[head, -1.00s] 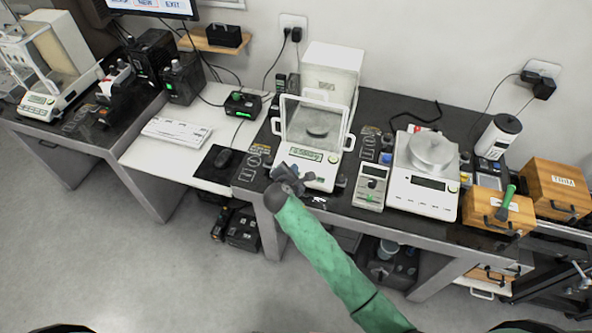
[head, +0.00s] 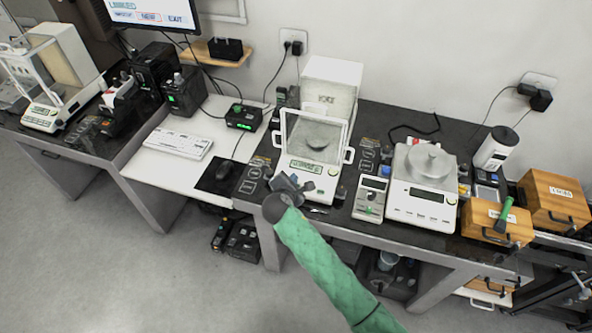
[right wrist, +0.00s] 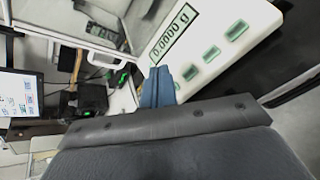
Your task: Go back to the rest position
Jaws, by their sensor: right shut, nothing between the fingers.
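My right arm, in a green sleeve, reaches in from the bottom of the head view. My right gripper (head: 291,186) is at the front edge of the dark table, just in front of the enclosed balance (head: 311,180). It is shut and empty. In the right wrist view its blue-grey fingers (right wrist: 158,88) are together, with the balance's display and green buttons (right wrist: 207,54) close by. I cannot tell whether the fingers touch the balance. My left gripper is not in view.
A top-pan balance (head: 420,206) and a grey handheld meter (head: 369,200) stand right of the enclosed balance. Wooden boxes (head: 482,221) are at the far right. The floor (head: 140,270) in front is clear.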

